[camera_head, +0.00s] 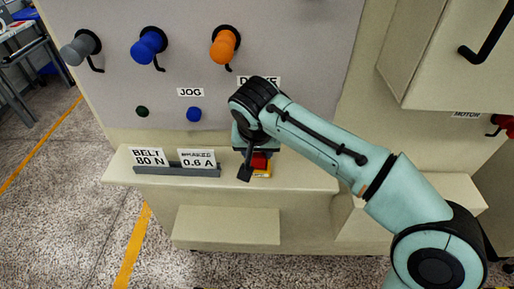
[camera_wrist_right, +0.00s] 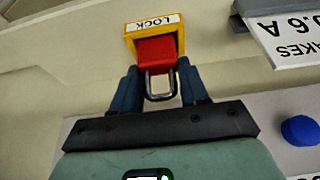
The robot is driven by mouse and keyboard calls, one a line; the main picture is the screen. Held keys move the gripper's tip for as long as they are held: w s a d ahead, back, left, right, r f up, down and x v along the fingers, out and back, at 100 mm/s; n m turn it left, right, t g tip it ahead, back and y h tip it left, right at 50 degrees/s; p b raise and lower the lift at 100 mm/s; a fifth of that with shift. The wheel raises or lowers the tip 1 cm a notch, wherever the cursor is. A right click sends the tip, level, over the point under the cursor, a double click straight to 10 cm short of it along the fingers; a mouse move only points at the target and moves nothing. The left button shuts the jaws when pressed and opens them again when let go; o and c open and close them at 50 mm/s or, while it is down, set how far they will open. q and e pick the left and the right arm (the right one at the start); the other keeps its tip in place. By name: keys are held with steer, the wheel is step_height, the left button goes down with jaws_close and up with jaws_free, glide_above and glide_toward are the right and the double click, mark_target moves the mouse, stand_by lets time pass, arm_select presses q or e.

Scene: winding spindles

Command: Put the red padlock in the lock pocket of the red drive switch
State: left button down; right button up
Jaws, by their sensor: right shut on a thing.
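The red padlock (camera_wrist_right: 157,52) has a dark metal shackle and sits between the two fingers of my right gripper (camera_wrist_right: 160,84), which is shut on it. It also shows as a small red patch under my right gripper (camera_head: 255,165) in the head view (camera_head: 260,160). The yellow-framed lock pocket (camera_wrist_right: 131,37), labelled LOCK, surrounds the padlock's body on its visible sides in the wrist view. I cannot tell how deep the padlock sits in it. A red switch knob (camera_head: 503,122) shows at the right edge near the MOTOR label. My left gripper is not in view.
A pale ledge (camera_head: 310,180) runs under the panel. A grey holder (camera_head: 150,170) with BELT and 0.6 A cards stands left of my gripper. Grey, blue (camera_head: 149,45) and orange (camera_head: 225,45) knobs project from the panel above. A cabinet with a black handle (camera_head: 487,30) is at the right.

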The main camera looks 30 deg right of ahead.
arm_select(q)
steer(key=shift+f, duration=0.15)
arm_select(e)
steer(key=shift+f, duration=0.15)
steer(key=o, duration=1.2)
arm_select(q)
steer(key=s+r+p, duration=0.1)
steer(key=p, duration=0.1)
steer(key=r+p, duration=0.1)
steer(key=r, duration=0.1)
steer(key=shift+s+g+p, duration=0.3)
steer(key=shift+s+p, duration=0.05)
arm_select(e)
steer(key=v, duration=1.3)
steer(key=shift+s+a+r, duration=0.15)
steer(key=shift+r, duration=0.1)
